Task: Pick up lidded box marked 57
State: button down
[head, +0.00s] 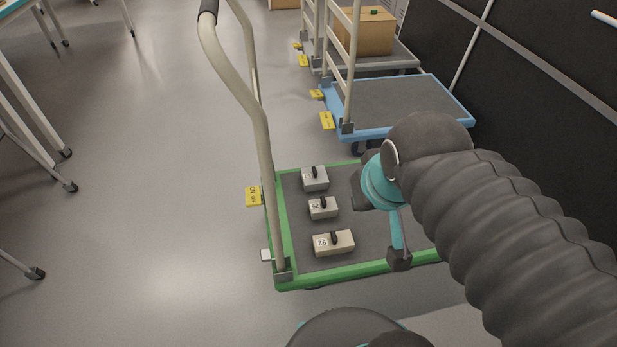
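Three small pale lidded boxes with black handles stand in a row on the green-edged cart (350,273). The front box (344,243) is beige and its label looks like 92 or 26. The middle box (329,209) and the grey back box (320,183) have labels too small to read surely, so I cannot tell which is marked 57. My gripper (379,231) is to the right of the boxes, over the cart's dark deck. Its dark fingertips are spread apart with nothing seen between them. My arm hides the cart's right part.
The cart's cream handle (262,140) rises along its left side. A blue cart (400,103) stands behind, then a grey cart with a cardboard box (371,35). A black wall panel (530,120) is at the right. The floor on the left is clear, with table legs beyond.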

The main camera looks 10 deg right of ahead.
aim_at(315, 179)
jog(key=z, duration=0.9)
jog(key=k, duration=1.2)
jog(key=u, duration=1.3)
jog(key=i, duration=1)
jog(key=u, duration=0.05)
